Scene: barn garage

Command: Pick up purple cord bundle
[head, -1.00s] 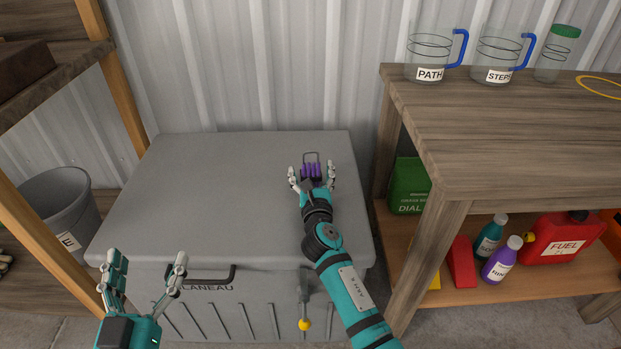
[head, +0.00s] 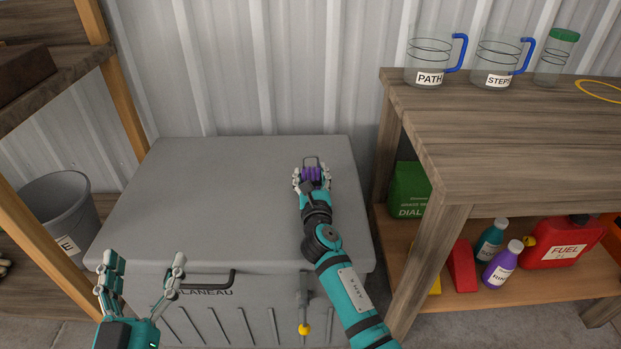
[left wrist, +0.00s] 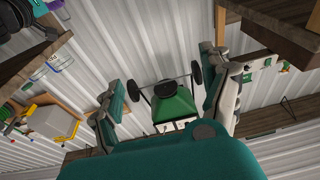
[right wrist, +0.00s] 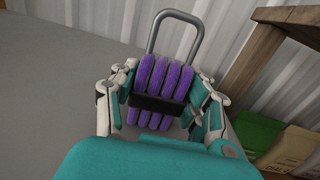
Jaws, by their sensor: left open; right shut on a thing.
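The purple cord bundle (head: 312,174) lies on the grey chest lid (head: 220,190), toward its right back part. In the right wrist view the bundle (right wrist: 160,85) shows several purple loops, a black band across them and a grey metal loop at the far end. My right gripper (head: 312,180) is shut on the bundle, with fingers against both of its sides; it also shows in the right wrist view (right wrist: 160,100). My left gripper (head: 140,275) is open and empty, in front of the chest's left front; its fingers also show in the left wrist view (left wrist: 165,95).
A wooden workbench (head: 500,130) with glass jugs (head: 430,60) stands at right. Its lower shelf holds bottles and a red fuel can (head: 568,240). A grey bucket (head: 62,205) stands by the wooden shelving at left. Most of the lid is clear.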

